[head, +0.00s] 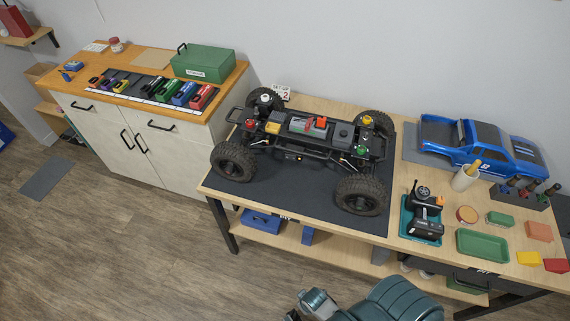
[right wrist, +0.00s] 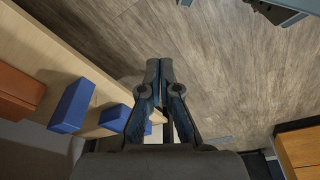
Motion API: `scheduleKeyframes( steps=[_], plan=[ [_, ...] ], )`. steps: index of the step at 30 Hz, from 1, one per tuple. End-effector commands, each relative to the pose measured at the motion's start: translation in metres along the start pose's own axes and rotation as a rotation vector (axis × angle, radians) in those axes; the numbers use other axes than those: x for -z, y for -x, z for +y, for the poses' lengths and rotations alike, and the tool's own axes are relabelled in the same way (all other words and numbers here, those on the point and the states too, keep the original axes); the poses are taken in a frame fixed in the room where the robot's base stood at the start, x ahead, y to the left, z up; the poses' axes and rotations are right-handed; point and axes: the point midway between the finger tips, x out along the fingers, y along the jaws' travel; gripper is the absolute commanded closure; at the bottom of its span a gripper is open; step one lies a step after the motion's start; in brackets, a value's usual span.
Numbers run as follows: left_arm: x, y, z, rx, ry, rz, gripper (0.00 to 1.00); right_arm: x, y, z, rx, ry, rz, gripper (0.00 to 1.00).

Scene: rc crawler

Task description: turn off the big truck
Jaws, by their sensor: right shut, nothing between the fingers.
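The big truck (head: 305,135) is a bare black crawler chassis with four large knobby tyres. It stands upright on a dark mat (head: 290,200) on the workbench. Small red, orange, yellow and green parts show along its top; I cannot tell which is a switch or whether the truck is on. A black handheld transmitter (head: 424,212) with a wheel lies in a teal tray right of the mat. My right gripper (right wrist: 159,70) is shut and empty in the right wrist view, over wood floor, with no truck in that view. My left gripper is not in view.
A blue truck body (head: 480,145) lies at the bench's back right. A green tray (head: 482,245) and a holder with several drivers (head: 525,190) are nearby. A cabinet (head: 140,135) stands at left. Blue boxes (right wrist: 70,105) sit beside my right gripper. Floor in front is clear.

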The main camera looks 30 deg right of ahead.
Motion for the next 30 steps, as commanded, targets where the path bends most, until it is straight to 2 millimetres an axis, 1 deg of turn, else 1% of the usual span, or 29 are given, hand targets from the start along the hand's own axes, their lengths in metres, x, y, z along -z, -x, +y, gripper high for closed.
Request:
scheduleKeyframes(
  steps=[1,3,6,10,11,12,13,16,20,23,26,29,30],
  plan=[
    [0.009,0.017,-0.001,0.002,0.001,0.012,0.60,0.009,0.016,0.001,0.000,-0.002,0.011,1.00],
    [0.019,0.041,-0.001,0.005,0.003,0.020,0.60,0.019,0.040,0.003,-0.001,-0.003,0.021,1.00],
    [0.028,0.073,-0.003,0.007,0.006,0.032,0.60,0.029,0.073,0.005,-0.009,0.006,0.035,1.00],
    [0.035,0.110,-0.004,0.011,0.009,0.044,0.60,0.045,0.113,0.014,-0.048,0.064,0.066,1.00],
    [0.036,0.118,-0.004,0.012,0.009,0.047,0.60,0.051,0.123,0.017,-0.070,0.099,0.078,1.00],
    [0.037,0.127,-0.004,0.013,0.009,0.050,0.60,0.061,0.135,0.025,-0.117,0.167,0.096,1.00],
    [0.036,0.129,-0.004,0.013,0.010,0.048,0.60,0.068,0.141,0.030,-0.154,0.219,0.104,1.00],
    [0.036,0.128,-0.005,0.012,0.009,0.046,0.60,0.091,0.154,0.046,-0.278,0.390,0.118,1.00],
    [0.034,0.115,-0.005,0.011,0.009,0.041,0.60,0.122,0.167,0.068,-0.456,0.622,0.109,1.00],
    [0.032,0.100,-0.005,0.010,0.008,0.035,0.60,0.150,0.178,0.084,-0.614,0.824,0.069,1.00],
    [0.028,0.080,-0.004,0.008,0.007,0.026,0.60,0.185,0.195,0.099,-0.805,1.059,-0.017,1.00],
    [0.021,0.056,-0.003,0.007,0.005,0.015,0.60,0.226,0.220,0.112,-1.031,1.323,-0.175,1.00],
    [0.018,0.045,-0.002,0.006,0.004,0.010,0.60,0.242,0.232,0.114,-1.124,1.427,-0.263,1.00]
  ],
)
